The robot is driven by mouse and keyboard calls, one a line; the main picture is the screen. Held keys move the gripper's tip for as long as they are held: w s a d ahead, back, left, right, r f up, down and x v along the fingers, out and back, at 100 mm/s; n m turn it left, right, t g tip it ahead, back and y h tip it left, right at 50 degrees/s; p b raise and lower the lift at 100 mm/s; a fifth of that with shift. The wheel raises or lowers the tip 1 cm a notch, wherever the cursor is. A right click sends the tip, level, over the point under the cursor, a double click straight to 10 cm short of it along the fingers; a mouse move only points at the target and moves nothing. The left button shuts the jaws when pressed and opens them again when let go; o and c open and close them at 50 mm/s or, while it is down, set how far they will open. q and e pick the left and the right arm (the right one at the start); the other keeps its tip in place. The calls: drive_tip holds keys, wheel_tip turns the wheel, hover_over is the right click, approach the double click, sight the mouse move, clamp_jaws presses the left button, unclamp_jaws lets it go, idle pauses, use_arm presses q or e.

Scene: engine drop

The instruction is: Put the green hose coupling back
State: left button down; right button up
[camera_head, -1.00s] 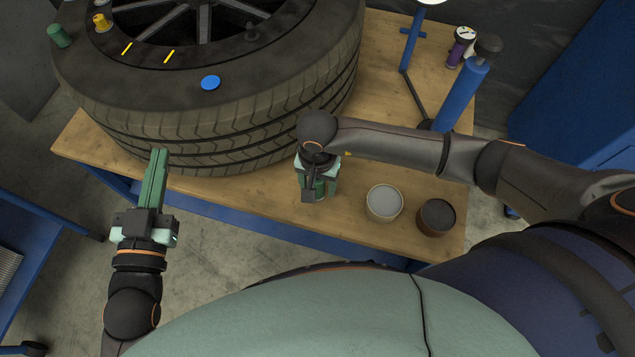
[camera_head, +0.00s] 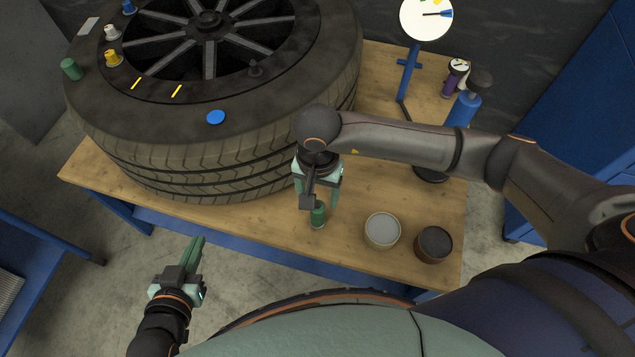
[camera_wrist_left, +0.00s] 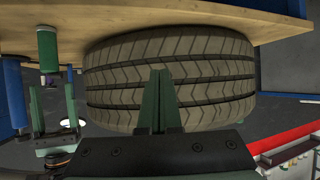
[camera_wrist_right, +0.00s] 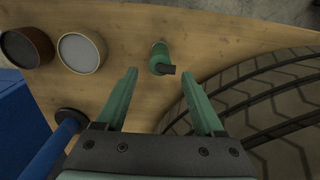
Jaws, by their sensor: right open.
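The green hose coupling (camera_head: 318,215) stands upright on the wooden bench near its front edge, left of two round tins. A dark spout sticks out of its side in the right wrist view (camera_wrist_right: 159,53). It also shows in the left wrist view (camera_wrist_left: 47,48), where the bench appears upside down. My right gripper (camera_head: 318,193) is open and empty, just above and behind the coupling, apart from it. Its two green fingers point toward the coupling in the right wrist view. My left gripper (camera_head: 192,252) is shut and empty, off the bench's front edge.
A large tyre (camera_head: 150,165) lies on the bench at left, with a green cap (camera_head: 71,69), a yellow one (camera_head: 113,57) and a blue disc (camera_head: 215,117) on it. A grey-topped tin (camera_head: 382,230) and dark tin (camera_head: 434,244) stand right of the coupling.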

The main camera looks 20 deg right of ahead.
use_arm(q)
drive_tip(key=shift+s+f+g, duration=0.3)
drive_tip(key=shift+s+f, duration=0.15)
drive_tip(key=shift+f, duration=0.15)
drive_tip(key=shift+s+f+g, duration=0.3)
drive_tip(key=shift+s+f, duration=0.1)
drive_tip(key=shift+f, duration=0.2)
use_arm(e)
drive_tip(key=shift+r, duration=1.3)
